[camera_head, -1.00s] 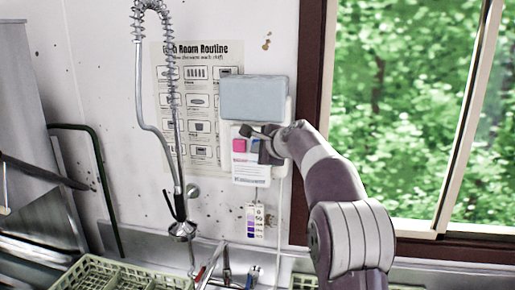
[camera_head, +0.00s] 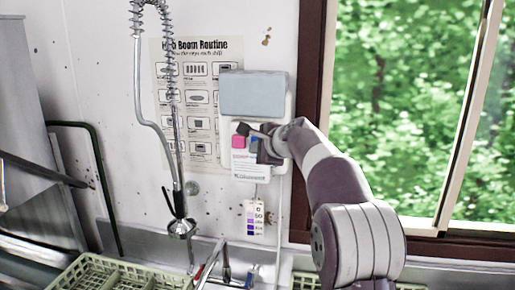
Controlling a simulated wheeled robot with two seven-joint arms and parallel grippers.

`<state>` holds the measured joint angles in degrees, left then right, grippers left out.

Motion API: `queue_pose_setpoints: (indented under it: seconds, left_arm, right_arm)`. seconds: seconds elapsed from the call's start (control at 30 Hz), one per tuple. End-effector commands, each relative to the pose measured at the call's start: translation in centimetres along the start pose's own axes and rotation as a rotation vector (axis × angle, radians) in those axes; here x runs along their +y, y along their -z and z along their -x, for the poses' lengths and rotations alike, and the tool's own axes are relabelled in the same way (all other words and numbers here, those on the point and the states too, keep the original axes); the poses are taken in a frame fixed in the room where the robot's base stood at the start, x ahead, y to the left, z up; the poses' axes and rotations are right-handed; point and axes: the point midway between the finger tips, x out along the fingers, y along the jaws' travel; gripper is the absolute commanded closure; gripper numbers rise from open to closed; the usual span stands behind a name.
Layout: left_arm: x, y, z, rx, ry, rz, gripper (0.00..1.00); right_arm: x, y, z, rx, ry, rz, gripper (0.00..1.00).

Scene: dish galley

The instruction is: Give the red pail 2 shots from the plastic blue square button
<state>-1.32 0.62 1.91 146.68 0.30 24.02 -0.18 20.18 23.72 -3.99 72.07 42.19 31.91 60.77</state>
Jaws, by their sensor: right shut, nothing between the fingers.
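A wall dispenser with a grey-blue lid (camera_head: 252,94) hangs left of the window. That gripper is shut and empty, close in front of the blue button. I cannot tell whether it touches the button. The red pail is not in view. My left gripper is not in view.
A coiled spray hose (camera_head: 174,100) hangs left of the dispenser, before a paper poster (camera_head: 200,75). A small colour chart (camera_head: 255,218) hangs below. A pale green dish rack (camera_head: 110,275) stands at the lower left. The window (camera_head: 405,110) is on the right.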

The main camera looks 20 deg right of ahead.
Motion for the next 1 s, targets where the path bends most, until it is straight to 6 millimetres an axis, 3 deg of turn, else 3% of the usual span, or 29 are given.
queue_pose_setpoints:
  seconds: [1.0]
  left_arm:
    - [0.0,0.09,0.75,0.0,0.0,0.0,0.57]
  right_arm:
    - [-0.4,0.2,-0.35,0.0,-0.001,0.0,1.0]
